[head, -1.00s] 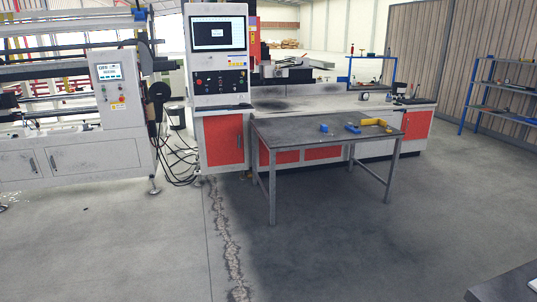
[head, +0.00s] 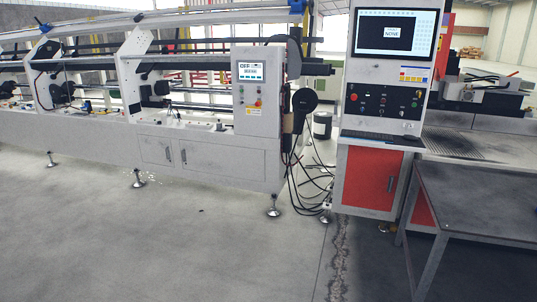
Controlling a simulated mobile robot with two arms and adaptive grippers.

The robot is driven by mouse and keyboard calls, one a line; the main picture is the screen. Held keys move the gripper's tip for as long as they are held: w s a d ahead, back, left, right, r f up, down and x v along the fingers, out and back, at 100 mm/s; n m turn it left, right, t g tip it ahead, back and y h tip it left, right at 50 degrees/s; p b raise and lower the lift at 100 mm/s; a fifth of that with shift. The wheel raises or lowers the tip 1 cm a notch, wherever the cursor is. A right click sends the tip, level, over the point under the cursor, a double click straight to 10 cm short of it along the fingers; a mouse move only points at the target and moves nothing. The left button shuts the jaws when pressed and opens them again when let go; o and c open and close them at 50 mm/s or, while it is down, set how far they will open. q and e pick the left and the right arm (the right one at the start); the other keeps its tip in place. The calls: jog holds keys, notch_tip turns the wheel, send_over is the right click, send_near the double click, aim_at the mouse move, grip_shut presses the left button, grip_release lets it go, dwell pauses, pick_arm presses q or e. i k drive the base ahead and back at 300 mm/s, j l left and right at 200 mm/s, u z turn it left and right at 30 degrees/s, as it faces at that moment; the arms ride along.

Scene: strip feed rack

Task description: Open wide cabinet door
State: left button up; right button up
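In the head view, a wide white machine stands at the left. Low in its front are two grey-white cabinet door panels side by side, the left one (head: 154,149) and a wider right one (head: 225,163). Both are shut, with dark upright handles close together, one (head: 169,154) on the left panel and one (head: 183,156) on the right. A red cabinet door (head: 369,179) with a dark handle sits under the control console and is also shut. Neither of my grippers is in view.
The control console (head: 392,75) stands right of the machine, with loose black cables (head: 305,170) on the floor between them. A grey metal table (head: 480,200) is at the right. Machine feet (head: 273,211) stick out forward. The concrete floor (head: 170,245) in front is clear.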

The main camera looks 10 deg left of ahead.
aim_at(243, 163)
jog(key=i+j+u, duration=0.4)
jog(key=i, duration=0.45)
jog(key=i+u, duration=0.4)
jog(key=i, duration=0.45)
jog(key=i+l+u, duration=0.25)
jog(key=i+u, duration=0.2)
jog(key=i, duration=0.4)
